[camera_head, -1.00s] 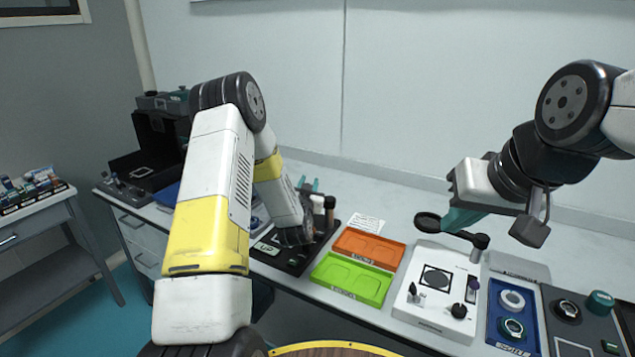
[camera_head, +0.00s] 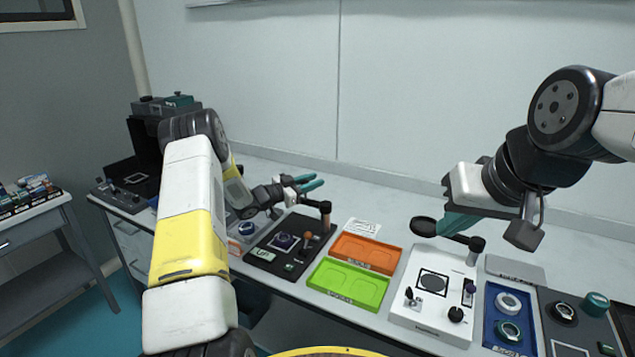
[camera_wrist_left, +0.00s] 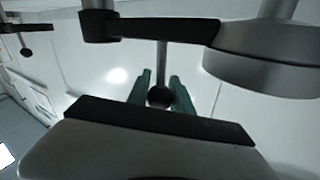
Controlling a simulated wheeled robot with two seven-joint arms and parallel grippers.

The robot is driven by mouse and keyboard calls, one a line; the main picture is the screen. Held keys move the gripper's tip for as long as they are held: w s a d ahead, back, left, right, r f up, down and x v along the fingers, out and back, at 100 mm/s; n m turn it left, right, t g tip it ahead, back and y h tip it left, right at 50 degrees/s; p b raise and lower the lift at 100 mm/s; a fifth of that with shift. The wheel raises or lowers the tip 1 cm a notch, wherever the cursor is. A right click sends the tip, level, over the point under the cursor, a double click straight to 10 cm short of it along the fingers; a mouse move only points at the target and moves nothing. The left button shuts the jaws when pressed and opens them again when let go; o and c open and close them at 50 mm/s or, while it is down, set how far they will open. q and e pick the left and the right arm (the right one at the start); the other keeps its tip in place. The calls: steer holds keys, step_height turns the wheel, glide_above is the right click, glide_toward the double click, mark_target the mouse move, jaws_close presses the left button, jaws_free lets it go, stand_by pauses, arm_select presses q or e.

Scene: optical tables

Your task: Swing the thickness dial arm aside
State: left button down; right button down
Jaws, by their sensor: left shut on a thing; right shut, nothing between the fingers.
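The black thickness station (camera_head: 270,262) stands left of the orange tray, with a dark post (camera_head: 325,210) at its back right. A short dark arm runs left from the post top. In the left wrist view the black dial arm (camera_wrist_left: 170,30) carries a grey round dial (camera_wrist_left: 265,65). My left gripper (camera_head: 312,183) is by the post, behind the station plate. Its teal fingers (camera_wrist_left: 162,92) are shut on a small dark knob (camera_wrist_left: 159,97) on a thin rod. My right gripper (camera_head: 455,222) is shut and empty, close to a black round lens (camera_head: 424,227) over the white station.
An orange tray (camera_head: 367,243) and a green tray (camera_head: 320,281) lie between the black station and the white station (camera_head: 410,310). A blue tray (camera_head: 490,325) with ring-shaped parts is further right. The wall stands behind the table. The station plate's top is clear of my left gripper.

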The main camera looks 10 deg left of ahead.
arm_select(q)
steer(key=shift+w+d+m+g+h, duration=0.15)
steer(key=shift+w+m+g+h, duration=0.05)
steer(key=shift+m+g+h, duration=0.25)
steer(key=shift+w+d+m+g+h, duration=0.15)
steer(key=shift+m+g+h, duration=0.2)
steer(key=shift+g, duration=0.2)
steer(key=shift+r, duration=0.1)
steer(key=c, duration=1.1)
jaws_free()
steer(key=shift+d, duration=0.1)
steer(key=shift+c, duration=0.2)
steer(key=v, duration=0.7)
steer(key=shift+s+a, duration=0.2)
steer(key=shift+a, duration=0.1)
step_height(320, 180, up, 5)
steer(key=shift+f, duration=0.1)
